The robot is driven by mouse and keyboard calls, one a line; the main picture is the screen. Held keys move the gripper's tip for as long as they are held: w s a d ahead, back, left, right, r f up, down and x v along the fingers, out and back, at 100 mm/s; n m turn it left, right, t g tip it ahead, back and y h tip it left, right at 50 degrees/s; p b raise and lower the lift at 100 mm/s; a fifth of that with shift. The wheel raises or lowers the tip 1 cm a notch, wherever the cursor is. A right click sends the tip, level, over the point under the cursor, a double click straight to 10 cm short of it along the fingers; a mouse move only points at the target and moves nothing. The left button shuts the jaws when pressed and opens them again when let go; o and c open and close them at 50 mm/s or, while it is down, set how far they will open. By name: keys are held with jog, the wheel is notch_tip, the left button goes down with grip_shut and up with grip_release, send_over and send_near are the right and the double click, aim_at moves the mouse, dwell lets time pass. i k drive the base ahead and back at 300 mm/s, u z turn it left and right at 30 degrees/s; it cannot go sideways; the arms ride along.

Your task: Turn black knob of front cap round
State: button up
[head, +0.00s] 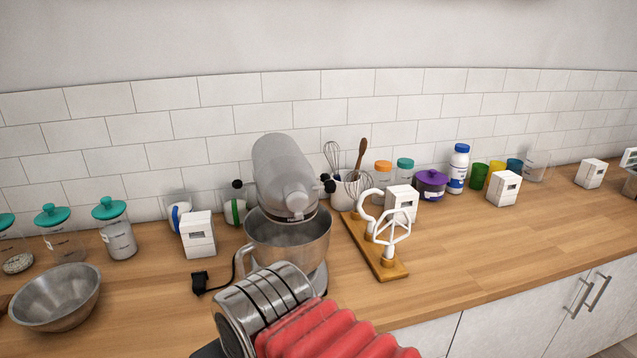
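A grey stand mixer (283,165) stands on the wooden counter with its head over a steel mixing bowl (287,243). A small black knob (328,184) shows at the right side of the mixer head, near its front end. Another small black knob (238,184) shows at the left side. The front cap (297,199) is the rounded grey end facing me; I cannot tell which knob belongs to it. My gripper's fingers are not in view. A metal ribbed cylinder and red bellows, which look like my arm, fill the bottom centre in front of the mixer base.
A wooden stand with white beaters (388,235) sits close on the mixer's right. White boxes (198,235), jars and cups line the wall. A steel bowl (57,296) is at the left.

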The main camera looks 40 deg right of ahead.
aim_at(329, 186)
jog(key=u, duration=2.05)
jog(key=k, duration=1.65)
jog(key=z, duration=0.6)
